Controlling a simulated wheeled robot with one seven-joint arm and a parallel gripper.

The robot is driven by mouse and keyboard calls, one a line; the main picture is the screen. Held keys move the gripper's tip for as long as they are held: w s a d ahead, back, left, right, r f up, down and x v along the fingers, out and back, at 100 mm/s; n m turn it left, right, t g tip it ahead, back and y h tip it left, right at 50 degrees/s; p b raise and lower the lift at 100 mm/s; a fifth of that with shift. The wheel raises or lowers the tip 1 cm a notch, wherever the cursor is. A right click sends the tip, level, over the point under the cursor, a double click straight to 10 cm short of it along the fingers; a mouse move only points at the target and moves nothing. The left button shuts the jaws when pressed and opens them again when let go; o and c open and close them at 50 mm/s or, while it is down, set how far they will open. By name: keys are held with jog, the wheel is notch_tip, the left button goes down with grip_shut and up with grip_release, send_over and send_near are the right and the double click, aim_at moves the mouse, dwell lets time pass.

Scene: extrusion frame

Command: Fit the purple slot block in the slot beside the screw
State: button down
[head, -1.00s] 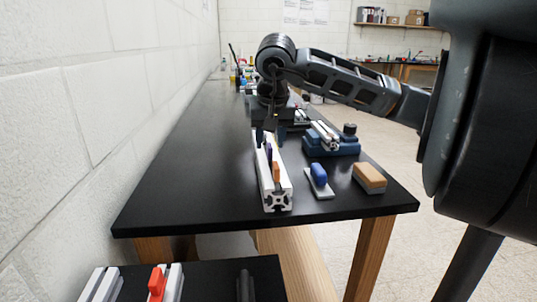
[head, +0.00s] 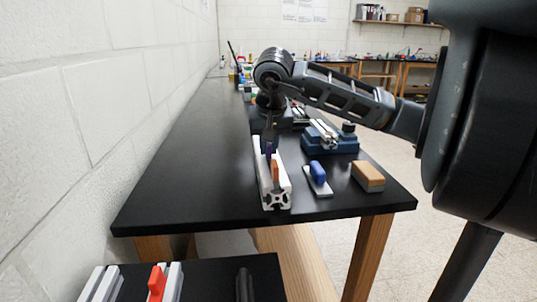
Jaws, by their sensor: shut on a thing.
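The white slotted extrusion (head: 280,201) lies lengthwise near the front of the black table. The small purple slot block (head: 268,149) stands at its slot, towards the far part of the rail. My gripper (head: 268,139) points down from above and is shut on the purple block's upper part. An orange block (head: 275,170) stands in the same rail, nearer to me. I cannot make out the screw. The purple block's foot is too small and hidden to tell how it sits.
A blue-handled block on a light plate (head: 318,179) and a tan-topped block (head: 368,177) lie to the right. A blue vise-like fixture (head: 330,143) stands behind them. A lower dark table (head: 215,285) in front bears a red block (head: 157,280). The table's left side is clear.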

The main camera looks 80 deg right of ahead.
jog(key=shift+r, duration=0.15)
jog(key=shift+r, duration=0.5)
jog(key=r, duration=0.1)
jog(key=d+r, duration=0.1)
jog(key=r, duration=0.1)
jog(key=shift+s+d+r+b, duration=0.15)
jog(key=shift+s+r+b, duration=0.05)
jog(key=shift+b, duration=0.15)
jog(key=s+d+r, duration=0.2)
jog(key=d+r, duration=0.4)
jog(key=d, duration=0.4)
jog(key=shift+s+r+b, duration=0.2)
jog(key=shift+s+b, duration=0.1)
jog(key=shift+b, duration=0.15)
